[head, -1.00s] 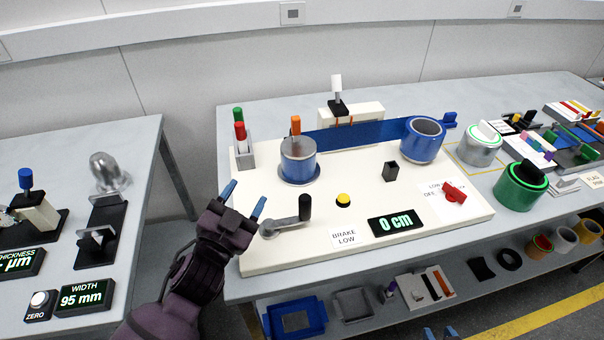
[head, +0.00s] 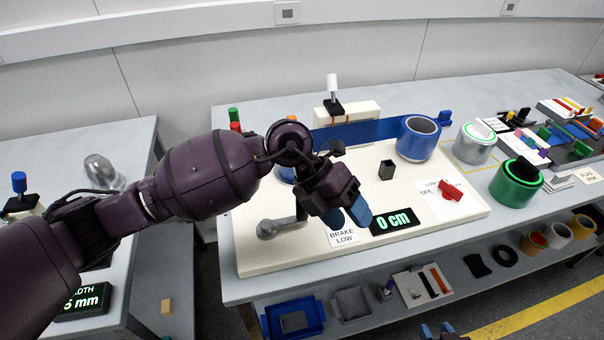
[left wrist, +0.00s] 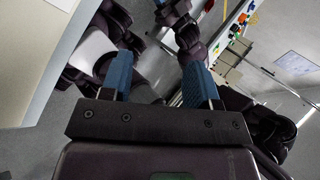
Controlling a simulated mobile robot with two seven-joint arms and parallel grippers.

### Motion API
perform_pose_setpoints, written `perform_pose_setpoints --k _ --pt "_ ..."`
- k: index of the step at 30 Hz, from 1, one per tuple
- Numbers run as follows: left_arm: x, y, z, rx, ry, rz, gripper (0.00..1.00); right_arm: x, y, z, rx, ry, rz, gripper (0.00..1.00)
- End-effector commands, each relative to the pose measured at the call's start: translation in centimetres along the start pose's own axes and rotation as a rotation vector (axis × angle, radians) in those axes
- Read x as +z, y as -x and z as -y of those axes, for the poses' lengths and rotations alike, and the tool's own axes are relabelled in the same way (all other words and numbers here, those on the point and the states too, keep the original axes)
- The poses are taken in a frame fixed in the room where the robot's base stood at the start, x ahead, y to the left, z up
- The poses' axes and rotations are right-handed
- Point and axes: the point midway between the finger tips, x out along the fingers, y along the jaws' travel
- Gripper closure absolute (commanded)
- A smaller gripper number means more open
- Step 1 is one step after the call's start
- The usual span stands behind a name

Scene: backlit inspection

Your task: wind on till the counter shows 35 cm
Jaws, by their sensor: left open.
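The counter (head: 392,221) on the cream board shows 0 cm in green. The grey crank (head: 268,229) sits at the board's front left; its upright black handle is mostly hidden behind my left gripper. My left gripper (head: 346,215) is in front of the board, over the brake label (head: 342,236), and open. In the left wrist view its blue fingers (left wrist: 160,82) stand apart with nothing between them. A blue web (head: 365,132) runs to the blue roll (head: 417,138) at right; the left spool (head: 285,175) is mostly covered by my arm. My right gripper (head: 438,331) shows only its separated fingertips at the bottom edge.
A red knob (head: 450,190) and a black post (head: 386,170) stand on the board's right. A silver roll (head: 474,146) and green roll (head: 515,183) stand beside it. Bins and rolls fill the shelf below. The yellow button is hidden by my left arm.

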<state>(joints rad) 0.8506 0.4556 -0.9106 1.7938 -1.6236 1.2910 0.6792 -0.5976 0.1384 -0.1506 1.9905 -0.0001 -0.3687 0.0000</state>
Motion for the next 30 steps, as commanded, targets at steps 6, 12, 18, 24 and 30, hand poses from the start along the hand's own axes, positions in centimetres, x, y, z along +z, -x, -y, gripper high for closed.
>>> perform_pose_setpoints --k 6,12,18,24,30 --pt "2.2 4.7 -5.0 0.511 -0.003 -0.041 0.45 0.1 0.1 0.0 0.000 0.000 0.002 0.63" --pt "3.3 8.0 -6.9 0.740 0.027 -0.033 0.45 0.4 0.2 -0.1 0.001 0.002 0.007 0.63" --pt "3.3 7.9 -7.7 0.769 0.034 -0.033 0.45 1.1 0.1 -0.1 0.001 0.004 0.015 0.63" --pt "3.2 5.9 -9.5 0.763 0.034 -0.037 0.45 3.0 -0.6 0.0 0.000 0.005 0.033 0.63" --pt "3.0 3.1 -12.2 0.759 0.036 -0.041 0.45 5.9 -1.7 0.3 -0.004 0.007 0.065 0.63"
